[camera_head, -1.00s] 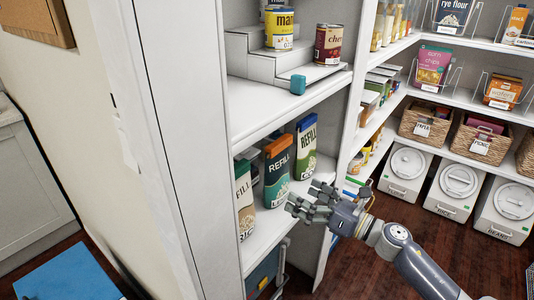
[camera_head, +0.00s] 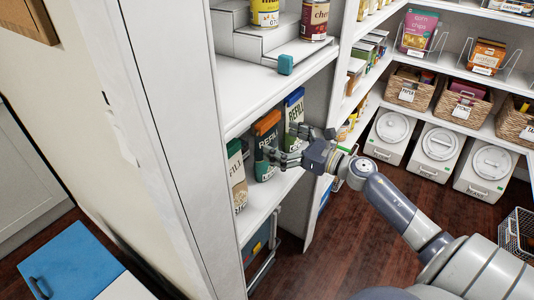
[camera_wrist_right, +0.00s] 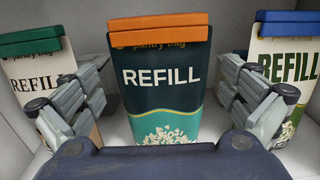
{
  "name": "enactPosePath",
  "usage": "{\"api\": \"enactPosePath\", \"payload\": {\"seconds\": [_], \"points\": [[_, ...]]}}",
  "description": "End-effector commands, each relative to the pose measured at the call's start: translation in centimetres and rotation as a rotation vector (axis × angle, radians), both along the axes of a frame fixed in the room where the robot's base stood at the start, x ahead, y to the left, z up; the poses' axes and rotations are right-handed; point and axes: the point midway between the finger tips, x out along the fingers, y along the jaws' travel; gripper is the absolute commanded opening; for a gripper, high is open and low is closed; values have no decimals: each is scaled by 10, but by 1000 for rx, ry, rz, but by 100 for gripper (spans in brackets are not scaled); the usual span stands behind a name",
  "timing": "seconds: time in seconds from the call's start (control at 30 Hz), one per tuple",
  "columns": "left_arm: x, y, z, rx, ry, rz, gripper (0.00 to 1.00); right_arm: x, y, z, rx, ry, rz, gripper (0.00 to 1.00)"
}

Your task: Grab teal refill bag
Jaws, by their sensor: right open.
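The teal refill bag (camera_head: 262,140) with an orange top stands upright on the lower shelf, between two other refill bags. In the right wrist view the teal bag (camera_wrist_right: 160,90) fills the middle, its REFILL label facing me. My right gripper (camera_head: 281,144) is open in front of it. In the wrist view one finger of the right gripper (camera_wrist_right: 162,75) is on each side of the bag; I cannot tell whether they touch it. My left gripper is not in view.
A cream bag with a green top (camera_wrist_right: 38,75) stands left of the teal bag, and one with a blue top (camera_wrist_right: 288,65) right of it. The upper shelf (camera_head: 245,95) is above, holding a small teal cube (camera_head: 286,65). White bins (camera_head: 438,152) stand at the right.

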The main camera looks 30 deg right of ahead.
Motion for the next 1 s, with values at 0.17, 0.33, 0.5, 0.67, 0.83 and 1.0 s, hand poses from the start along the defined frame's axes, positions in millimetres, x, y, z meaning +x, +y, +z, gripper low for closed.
{"api": "enactPosePath", "payload": {"seconds": [0.17, 0.33, 0.5, 0.67, 0.83, 1.0], "points": [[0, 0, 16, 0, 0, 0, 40, 22, 7, 9, 3, -2, 0, 100], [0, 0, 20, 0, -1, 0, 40, 37, 14, 7, 2, -1, 0, 100], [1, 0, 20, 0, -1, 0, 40, 42, 16, 4, 1, 0, 1, 100], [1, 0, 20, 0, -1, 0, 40, 42, 16, 4, 1, 0, 1, 100], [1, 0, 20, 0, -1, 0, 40, 42, 16, 4, 1, -1, 1, 64], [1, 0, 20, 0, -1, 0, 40, 42, 16, 7, 2, -4, 0, 32]]}}
